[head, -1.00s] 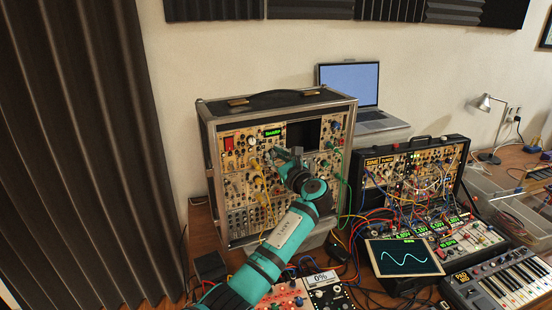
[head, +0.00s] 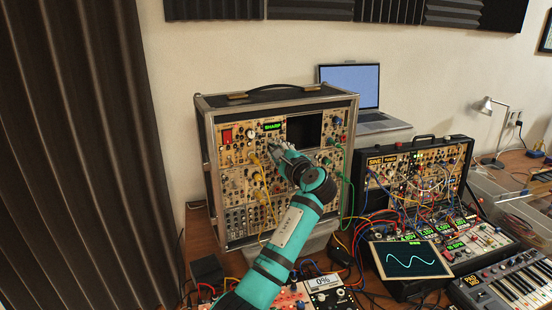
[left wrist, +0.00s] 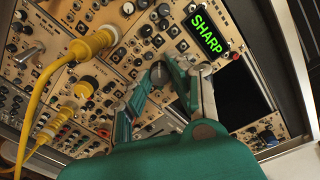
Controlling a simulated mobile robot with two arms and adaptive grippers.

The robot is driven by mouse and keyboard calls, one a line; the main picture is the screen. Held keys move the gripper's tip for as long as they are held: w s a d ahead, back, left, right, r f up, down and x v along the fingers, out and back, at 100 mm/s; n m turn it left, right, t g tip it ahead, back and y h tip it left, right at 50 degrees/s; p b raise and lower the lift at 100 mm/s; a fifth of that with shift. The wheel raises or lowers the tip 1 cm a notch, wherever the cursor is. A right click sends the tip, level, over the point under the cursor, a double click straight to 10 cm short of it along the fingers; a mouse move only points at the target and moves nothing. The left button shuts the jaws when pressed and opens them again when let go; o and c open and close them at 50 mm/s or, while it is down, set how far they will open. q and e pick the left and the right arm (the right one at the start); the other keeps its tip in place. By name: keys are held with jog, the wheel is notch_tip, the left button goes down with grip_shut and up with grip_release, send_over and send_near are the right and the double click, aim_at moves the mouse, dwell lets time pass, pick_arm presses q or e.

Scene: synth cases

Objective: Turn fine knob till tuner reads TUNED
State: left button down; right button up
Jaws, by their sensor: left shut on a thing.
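The tuner display (head: 273,126) on the large synth case (head: 207,160) reads SHARP in green. It reads the same, tilted, in the left wrist view (left wrist: 208,32). My left gripper (head: 272,149) reaches the case's panel just below the display. In the left wrist view my left gripper (left wrist: 160,74) is shut on a dark round knob (left wrist: 159,70), which I take to be the fine knob. The fingers cover part of the knob, so I cannot see its pointer. My right gripper is in neither view.
Yellow cables (left wrist: 62,60) are plugged in beside my gripper. A dark blank opening (head: 304,130) lies right of the display. A second synth case (head: 420,160) with many patch cables, a scope screen (head: 409,259) and a keyboard (head: 505,290) stand to the right.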

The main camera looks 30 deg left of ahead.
pick_arm(q)
jog(key=shift+n+b, duration=0.5)
jog(key=shift+n, duration=0.3)
jog(key=c, duration=1.2)
grip_release()
jog(key=v, duration=1.2)
